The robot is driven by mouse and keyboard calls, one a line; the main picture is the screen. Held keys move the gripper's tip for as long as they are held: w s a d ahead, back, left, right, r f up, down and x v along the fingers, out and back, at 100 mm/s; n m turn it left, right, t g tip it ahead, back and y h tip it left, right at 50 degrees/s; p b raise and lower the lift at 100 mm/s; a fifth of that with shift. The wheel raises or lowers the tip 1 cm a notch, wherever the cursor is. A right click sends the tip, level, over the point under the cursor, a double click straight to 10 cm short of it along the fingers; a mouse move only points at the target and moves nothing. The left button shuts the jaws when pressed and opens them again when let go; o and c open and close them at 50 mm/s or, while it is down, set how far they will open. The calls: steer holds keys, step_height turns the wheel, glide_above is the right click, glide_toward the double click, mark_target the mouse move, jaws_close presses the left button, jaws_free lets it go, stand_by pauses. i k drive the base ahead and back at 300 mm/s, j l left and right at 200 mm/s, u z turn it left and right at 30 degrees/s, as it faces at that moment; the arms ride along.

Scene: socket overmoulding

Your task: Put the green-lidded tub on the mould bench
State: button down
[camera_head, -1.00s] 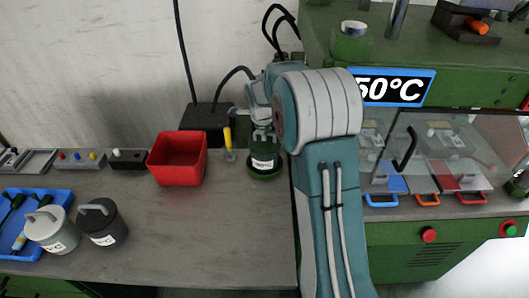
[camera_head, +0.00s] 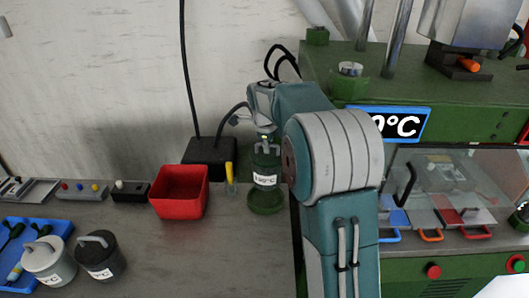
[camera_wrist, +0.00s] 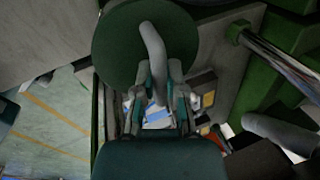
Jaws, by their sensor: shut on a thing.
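The green-lidded tub (camera_head: 265,160) hangs upright under my gripper (camera_head: 265,138) in the head view, at the back right of the grey table. Its body is green with a white temperature label. A wider round green piece shows just below it; I cannot tell whether the two touch. In the wrist view the green lid (camera_wrist: 120,50) carries a bent grey handle, and my gripper (camera_wrist: 157,98) is shut on that handle. The green mould bench (camera_head: 440,262) stands to the right, with a blue-framed temperature display and a clear guard.
A red bin (camera_head: 180,195) and a yellow-handled tool (camera_head: 229,175) stand left of the tub. A white tub (camera_head: 48,262) and a dark tub (camera_head: 102,260) stand front left by a blue tray (camera_head: 60,228). The table's front middle is clear. Coloured-handled plates lie behind the guard.

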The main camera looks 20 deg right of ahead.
mark_target(170, 240)
steer(key=k, duration=1.45)
